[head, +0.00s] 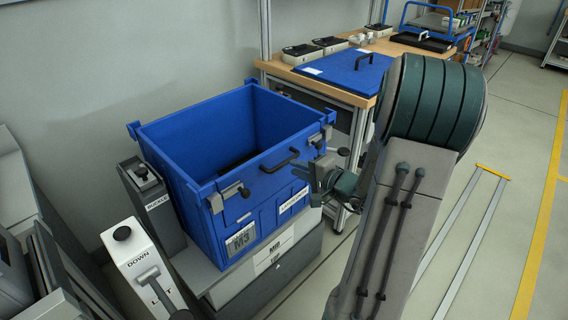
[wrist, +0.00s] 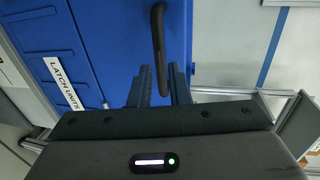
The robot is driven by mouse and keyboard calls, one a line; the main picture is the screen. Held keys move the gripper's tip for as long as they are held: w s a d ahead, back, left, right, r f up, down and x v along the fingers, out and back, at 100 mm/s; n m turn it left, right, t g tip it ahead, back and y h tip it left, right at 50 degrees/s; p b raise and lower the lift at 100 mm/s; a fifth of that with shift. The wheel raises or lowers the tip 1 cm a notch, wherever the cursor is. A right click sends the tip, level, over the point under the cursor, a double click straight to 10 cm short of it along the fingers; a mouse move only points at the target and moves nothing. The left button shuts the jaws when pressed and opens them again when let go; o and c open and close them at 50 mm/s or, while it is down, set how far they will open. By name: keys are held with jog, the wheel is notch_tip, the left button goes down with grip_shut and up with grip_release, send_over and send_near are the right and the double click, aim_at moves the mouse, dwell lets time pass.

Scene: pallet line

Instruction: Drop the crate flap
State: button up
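The blue crate (head: 215,125) stands on a grey stand, with its front flap (head: 262,185) upright. A black handle (head: 281,161) sits near the flap's top edge, with a metal latch (head: 234,191) at the left corner and another (head: 318,141) at the right; I cannot tell whether they are fastened. My gripper (head: 318,180) is in front of the flap's right part. In the wrist view my gripper (wrist: 161,72) has its two fingers apart, with the handle (wrist: 158,40) showing between them in the picture; contact is not clear.
A "BUCKLE" post (head: 150,190) and a white "DOWN/LIFT" lever box (head: 135,260) stand left of the crate. A workbench with a blue lid (head: 345,72) is behind at the right.

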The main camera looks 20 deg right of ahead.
aim_at(285, 164)
jog(key=x, duration=0.6)
grip_shut()
jog(key=shift+s, duration=0.1)
jog(key=shift+f+b, duration=0.15)
jog(key=shift+b, duration=0.3)
